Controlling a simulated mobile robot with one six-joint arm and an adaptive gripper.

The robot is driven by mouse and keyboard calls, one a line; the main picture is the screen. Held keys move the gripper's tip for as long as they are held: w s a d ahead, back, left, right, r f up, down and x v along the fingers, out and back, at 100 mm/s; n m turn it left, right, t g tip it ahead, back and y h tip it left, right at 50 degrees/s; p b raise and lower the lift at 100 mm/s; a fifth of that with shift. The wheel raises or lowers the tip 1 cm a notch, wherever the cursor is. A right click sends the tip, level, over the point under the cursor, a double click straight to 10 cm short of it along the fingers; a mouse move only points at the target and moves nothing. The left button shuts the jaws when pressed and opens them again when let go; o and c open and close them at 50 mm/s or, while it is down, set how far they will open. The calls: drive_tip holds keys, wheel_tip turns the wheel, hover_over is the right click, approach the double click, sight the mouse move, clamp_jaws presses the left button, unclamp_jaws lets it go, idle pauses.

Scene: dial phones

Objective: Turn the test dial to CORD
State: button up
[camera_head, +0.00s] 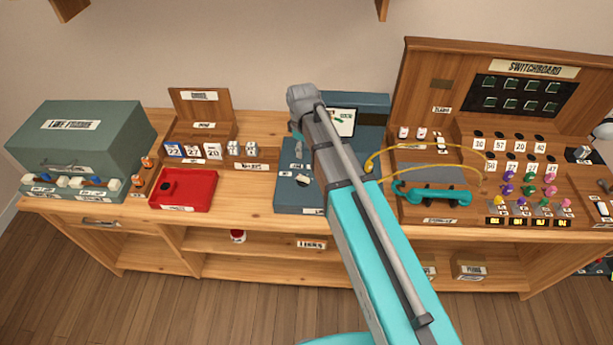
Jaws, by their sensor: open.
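A blue-grey tester box (286,197) stands in the middle of the bench, with a raised back and a pale screen panel (341,121). A small dark knob-like part (303,181) shows on its top beside white labels; it may be the test dial. Its pointer and the label lettering are too small to read, so I cannot tell its setting. My arm crosses in front of the box and hides much of its right half. My gripper cannot be made out; the arm covers that area.
A switchboard (441,76) with coloured plugs and a teal handset (433,195) stands at the right, a yellow cord looping towards the box. A red tray (184,188), number blocks (193,151) and a green case (83,135) stand at the left. Bare bench (243,189) lies left of the tester.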

sight(304, 177)
drive_tip(key=shift+f+b, duration=6.75)
drive_tip(key=shift+f, duration=0.1)
